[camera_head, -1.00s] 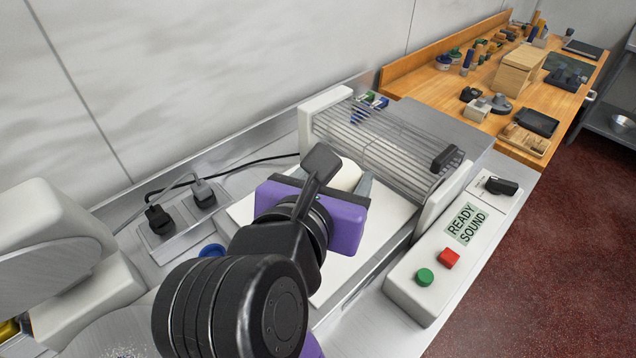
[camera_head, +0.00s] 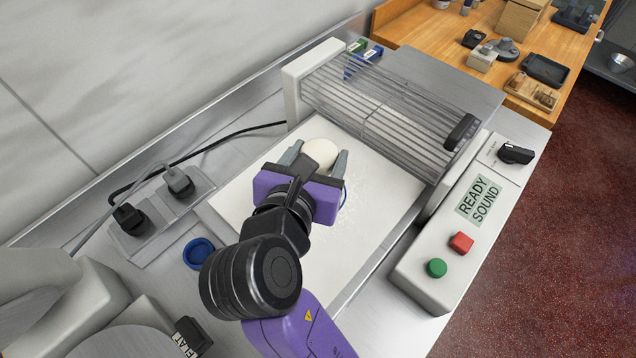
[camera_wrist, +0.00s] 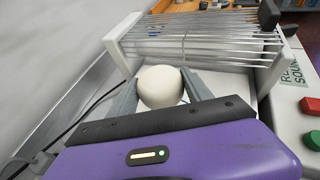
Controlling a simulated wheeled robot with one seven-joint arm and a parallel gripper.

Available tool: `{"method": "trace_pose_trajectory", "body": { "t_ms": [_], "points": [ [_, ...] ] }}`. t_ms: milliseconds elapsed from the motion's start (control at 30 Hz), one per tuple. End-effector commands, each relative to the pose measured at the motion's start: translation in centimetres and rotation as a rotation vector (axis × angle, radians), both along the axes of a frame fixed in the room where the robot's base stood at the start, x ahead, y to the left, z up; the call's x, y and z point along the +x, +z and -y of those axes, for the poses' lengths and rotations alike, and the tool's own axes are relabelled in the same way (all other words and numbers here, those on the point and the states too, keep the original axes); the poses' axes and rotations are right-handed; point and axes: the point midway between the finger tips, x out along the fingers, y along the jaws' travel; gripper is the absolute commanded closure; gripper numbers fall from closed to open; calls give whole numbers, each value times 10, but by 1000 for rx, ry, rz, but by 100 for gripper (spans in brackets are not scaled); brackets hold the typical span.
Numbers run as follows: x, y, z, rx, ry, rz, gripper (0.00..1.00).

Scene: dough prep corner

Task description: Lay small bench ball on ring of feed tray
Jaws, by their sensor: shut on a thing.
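The small bench ball (camera_head: 320,152), a smooth cream-white dough ball, is between the grey fingers of my gripper (camera_head: 318,160). In the wrist view the ball (camera_wrist: 160,86) shows between both fingers. My gripper is shut on it, over the far part of the white feed tray (camera_head: 385,205), near the wire guard. A thin blue arc (camera_head: 344,197), seemingly part of the ring on the tray, shows just right of my purple gripper body, which hides the rest. I cannot tell whether the ball touches the tray.
The wire guard (camera_head: 385,118) with a black handle stands just beyond the ball. A control box (camera_head: 425,270) is at the right. A socket block (camera_head: 165,215) with cables and a blue round dish (camera_head: 198,253) lie left. Tray space right of my gripper is clear, lightly floured.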

Motion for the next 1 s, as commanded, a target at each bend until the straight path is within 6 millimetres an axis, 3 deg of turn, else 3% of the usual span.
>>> {"method": "trace_pose_trajectory", "body": {
  "t_ms": [100, 367, 600, 1000],
  "points": [
    [0, -26, 0, -3, 1, -1, 87],
    [0, -48, 0, 0, -1, 2, 87],
    [0, -81, 0, -2, 1, 0, 87],
    [0, -88, 0, 1, 0, 1, 87]
  ]
}}
